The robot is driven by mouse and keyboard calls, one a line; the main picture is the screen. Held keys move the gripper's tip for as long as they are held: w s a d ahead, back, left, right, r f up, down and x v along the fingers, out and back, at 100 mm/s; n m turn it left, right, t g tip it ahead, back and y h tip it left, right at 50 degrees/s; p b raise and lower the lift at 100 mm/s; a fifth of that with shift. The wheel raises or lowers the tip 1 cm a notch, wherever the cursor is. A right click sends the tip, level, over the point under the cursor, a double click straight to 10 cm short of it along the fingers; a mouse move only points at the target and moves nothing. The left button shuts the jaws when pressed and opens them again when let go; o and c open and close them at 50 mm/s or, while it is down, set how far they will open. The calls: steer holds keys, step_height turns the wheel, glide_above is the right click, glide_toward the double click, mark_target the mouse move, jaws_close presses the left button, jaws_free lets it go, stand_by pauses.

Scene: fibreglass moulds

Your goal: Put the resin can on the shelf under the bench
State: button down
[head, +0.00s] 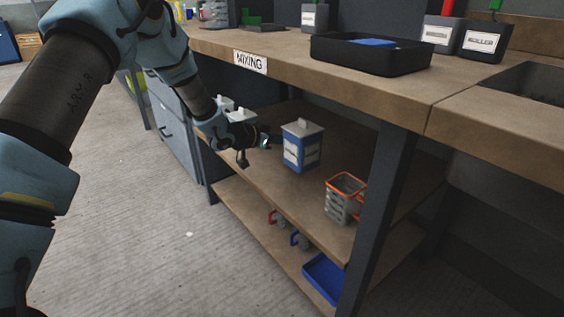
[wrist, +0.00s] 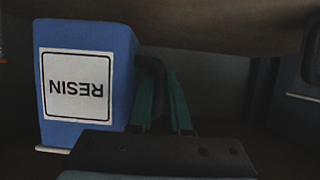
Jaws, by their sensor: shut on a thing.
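The resin can (head: 301,150) is a blue box-shaped can with a pale top and a white label. It is under the bench, upright over the upper shelf (head: 262,187); I cannot tell whether its base touches the shelf. My gripper (head: 267,142) reaches in from the left and is shut on the can's handle. In the wrist view the can (wrist: 118,60) fills the left side, its RESIN label upside down. There the green fingers of my gripper (wrist: 162,108) close around the dark handle.
An orange-rimmed basket (head: 340,203) stands on the same shelf, right of the can. A bench leg (head: 378,210) is beside it. The lower shelf holds a blue tray (head: 325,277) and red and blue clamps. The benchtop (head: 300,62) overhangs the arm, and a grey cabinet (head: 174,130) is left.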

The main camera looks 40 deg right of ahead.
steer(key=shift+f+b, duration=0.5)
steer(key=shift+f, duration=2.55)
steer(key=shift+f, duration=0.1)
steer(key=c, duration=0.9)
jaws_free()
steer(key=shift+f, duration=0.1)
steer(key=shift+o, duration=0.2)
